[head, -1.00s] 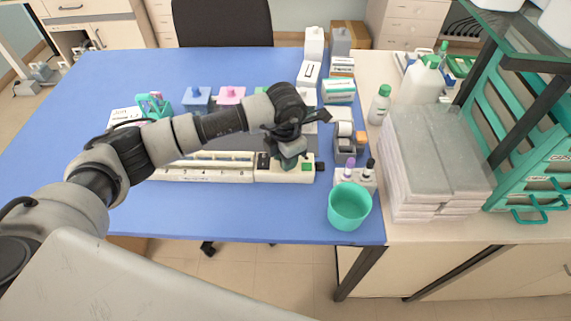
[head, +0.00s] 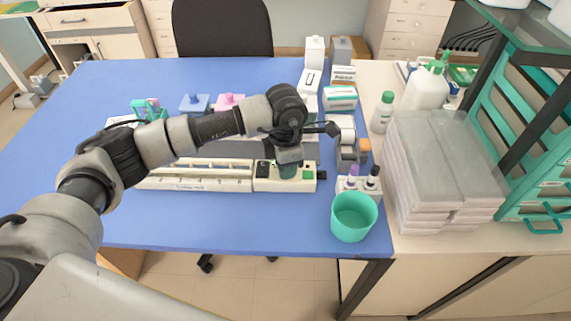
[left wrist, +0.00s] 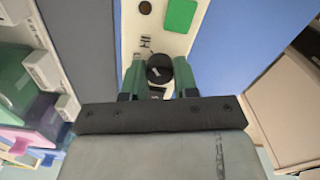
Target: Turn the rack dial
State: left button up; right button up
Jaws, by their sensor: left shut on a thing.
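The rack is a long white unit (head: 195,185) with numbered positions, lying along the front of the blue table. Its control end (head: 305,187) is at the right, with a green square that also shows in the left wrist view (left wrist: 180,14). The dial is a round black knob (left wrist: 160,69) on that white end. My left gripper (head: 288,175) points down over the control end and hides the dial in the head view. In the left wrist view, its green fingers (left wrist: 159,78) stand on either side of the dial, shut on it. My right gripper is not in view.
A teal cup (head: 353,217) stands near the table's front right corner, with small capped bottles (head: 373,177) behind it. Coloured staining jars (head: 194,103) stand behind my left arm. Boxes (head: 340,98) line the table's right side. The left of the table is clear.

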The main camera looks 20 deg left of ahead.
pick_arm(q)
jog(key=shift+r, duration=0.1)
jog(key=o, duration=0.7)
jog(key=shift+c, duration=0.2)
notch_tip(320, 180, up, 11)
jog(key=b, duration=0.2)
